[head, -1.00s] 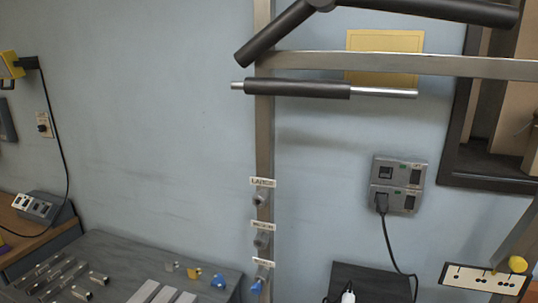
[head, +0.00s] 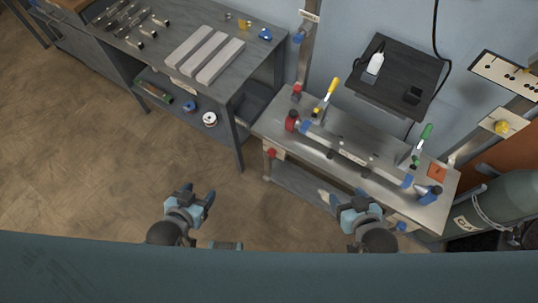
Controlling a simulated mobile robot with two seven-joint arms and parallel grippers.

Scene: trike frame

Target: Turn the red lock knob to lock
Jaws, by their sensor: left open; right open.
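A small red knob (head: 271,153) sits at the front left edge of the metal fixture bench (head: 270,124). A larger red piece (head: 292,120) stands on the left end of the bench top, and a smaller red part (head: 297,89) shows behind it. I cannot tell from the picture alone which is the lock knob. My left gripper (head: 199,193) is open and empty over the floor, left of and nearer than the bench. My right gripper (head: 346,195) is open and empty in front of the bench's front edge, right of the small red knob.
A tube (head: 345,151) lies along the bench between blue holders, with yellow (head: 332,88) and green (head: 425,133) handled clamps. A grey table (head: 235,84) with metal bars stands left. The floor at left is clear.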

